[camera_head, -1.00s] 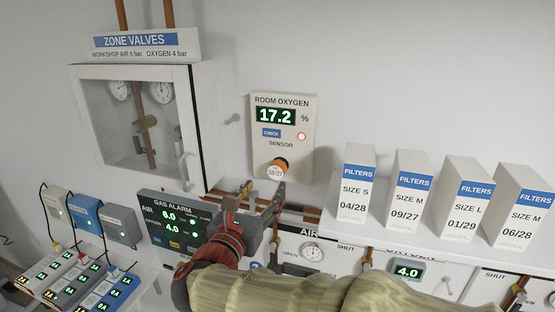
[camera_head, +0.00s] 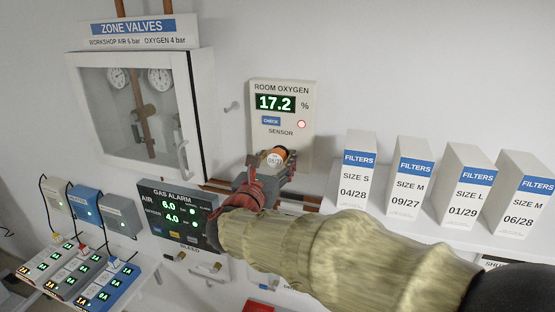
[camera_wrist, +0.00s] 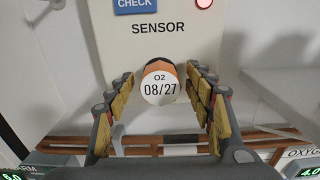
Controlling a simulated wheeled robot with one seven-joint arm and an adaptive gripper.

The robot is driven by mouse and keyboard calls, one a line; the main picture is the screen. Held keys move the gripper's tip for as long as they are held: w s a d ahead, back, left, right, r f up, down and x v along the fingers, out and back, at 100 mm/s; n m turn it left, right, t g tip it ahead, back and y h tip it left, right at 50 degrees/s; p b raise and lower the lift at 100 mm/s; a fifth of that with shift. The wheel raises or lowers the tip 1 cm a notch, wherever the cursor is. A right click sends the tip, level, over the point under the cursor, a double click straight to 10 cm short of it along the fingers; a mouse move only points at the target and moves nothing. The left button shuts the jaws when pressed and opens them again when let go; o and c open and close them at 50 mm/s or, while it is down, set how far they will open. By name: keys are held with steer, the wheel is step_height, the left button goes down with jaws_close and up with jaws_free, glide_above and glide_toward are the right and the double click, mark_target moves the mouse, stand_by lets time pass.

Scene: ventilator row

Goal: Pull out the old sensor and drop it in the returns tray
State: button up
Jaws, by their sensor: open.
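The old sensor (camera_head: 277,157) is an orange cylinder with a white end label, set in the underside area of the room oxygen panel (camera_head: 283,100). In the wrist view the sensor (camera_wrist: 160,82) reads "O2 08/27" and sits below the word SENSOR. My gripper (camera_head: 270,165) is at the sensor in the head view. In the wrist view my gripper (camera_wrist: 163,92) is open, with one finger on each side of the sensor and a visible gap on both sides. The panel shows 17.2 % with a red light. I cannot make out the returns tray.
A shelf with several filter boxes (camera_head: 407,178) is to the right. The zone valves cabinet (camera_head: 137,112) is at the left, with the gas alarm (camera_head: 172,215) below it. Several small devices (camera_head: 85,280) stand at lower left. Copper pipes (camera_head: 220,187) run under the panel.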

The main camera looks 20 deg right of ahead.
steer(key=shift+w, duration=0.1)
steer(key=shift+c, duration=0.9)
steer(key=c, duration=1.1)
jaws_close()
